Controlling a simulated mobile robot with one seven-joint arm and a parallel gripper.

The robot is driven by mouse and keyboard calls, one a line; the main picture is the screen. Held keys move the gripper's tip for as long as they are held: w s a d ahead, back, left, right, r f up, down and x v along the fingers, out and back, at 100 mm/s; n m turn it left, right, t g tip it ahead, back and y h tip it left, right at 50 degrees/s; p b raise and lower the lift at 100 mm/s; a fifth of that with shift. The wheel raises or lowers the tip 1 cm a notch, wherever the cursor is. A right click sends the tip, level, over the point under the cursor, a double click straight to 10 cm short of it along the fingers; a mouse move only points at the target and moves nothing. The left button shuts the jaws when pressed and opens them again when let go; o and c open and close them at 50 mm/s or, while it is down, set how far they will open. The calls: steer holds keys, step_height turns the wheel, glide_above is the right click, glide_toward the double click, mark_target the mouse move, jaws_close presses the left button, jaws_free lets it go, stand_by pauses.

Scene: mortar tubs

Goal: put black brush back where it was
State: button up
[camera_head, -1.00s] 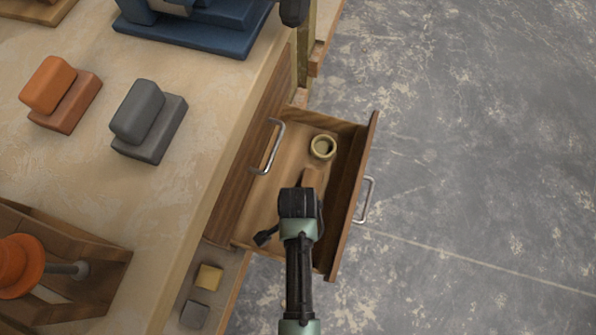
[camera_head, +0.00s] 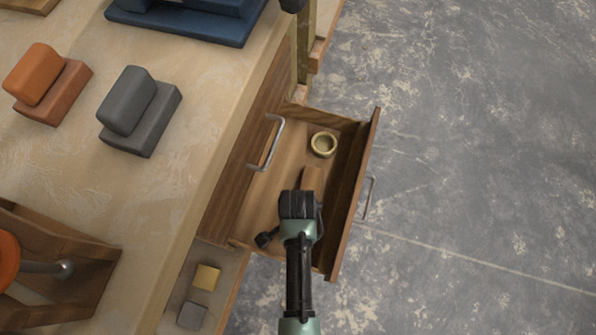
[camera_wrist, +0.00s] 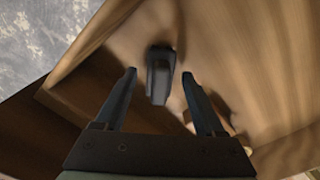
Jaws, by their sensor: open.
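The black brush (camera_head: 265,239) lies in the open wooden drawer (camera_head: 276,203), partly covered by my gripper in the head view. In the wrist view a dark brush-like thing (camera_wrist: 159,82) lies on the drawer floor between and beyond my fingertips. My gripper (camera_wrist: 159,76) is open above it, with a finger on each side. I cannot tell whether either finger touches it. In the head view my wrist hides the fingertips.
A round brass-coloured ring or cup (camera_head: 323,144) and a brown piece (camera_head: 313,178) are in the drawer. On the worktop left are a grey block-like tool (camera_head: 138,112) and an orange one (camera_head: 46,84). Open floor (camera_head: 480,170) lies right of the drawer.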

steer(key=shift+r, duration=0.1)
step_height(320, 180, up, 12)
steer(key=p, duration=0.6)
steer(key=shift+r, duration=0.1)
